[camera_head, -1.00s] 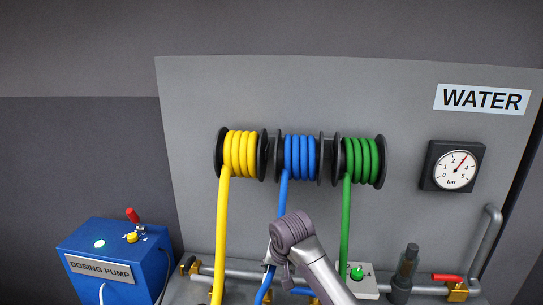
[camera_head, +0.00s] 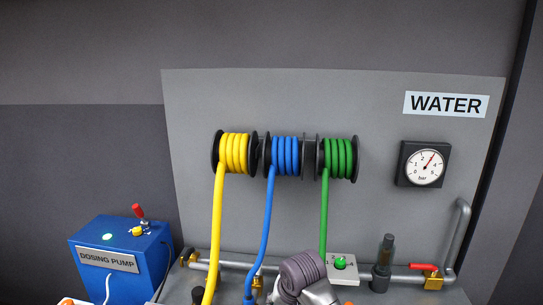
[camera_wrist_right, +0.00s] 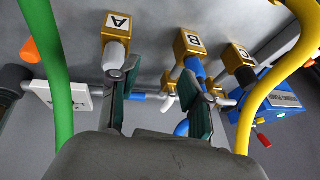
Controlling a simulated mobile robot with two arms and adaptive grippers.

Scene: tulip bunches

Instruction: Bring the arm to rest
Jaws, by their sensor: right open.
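My right arm (camera_head: 302,278) shows at the bottom of the head view, in front of the pipework below the hose reels; its gripper is not clearly seen there. In the right wrist view my right gripper (camera_wrist_right: 158,78) is open, its two dark green-padded fingers apart with nothing held between them. Beyond the fingers are brass fittings labelled A (camera_wrist_right: 117,24), B (camera_wrist_right: 193,43) and C (camera_wrist_right: 238,57). A blue piece shows at fitting B. My left gripper is in neither view.
Yellow (camera_head: 215,230), blue (camera_head: 266,230) and green (camera_head: 323,215) hoses hang from reels on the grey panel. A blue dosing pump (camera_head: 150,250) stands left. In the wrist view, the green hose (camera_wrist_right: 50,70) and yellow hose (camera_wrist_right: 270,85) flank the gripper.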

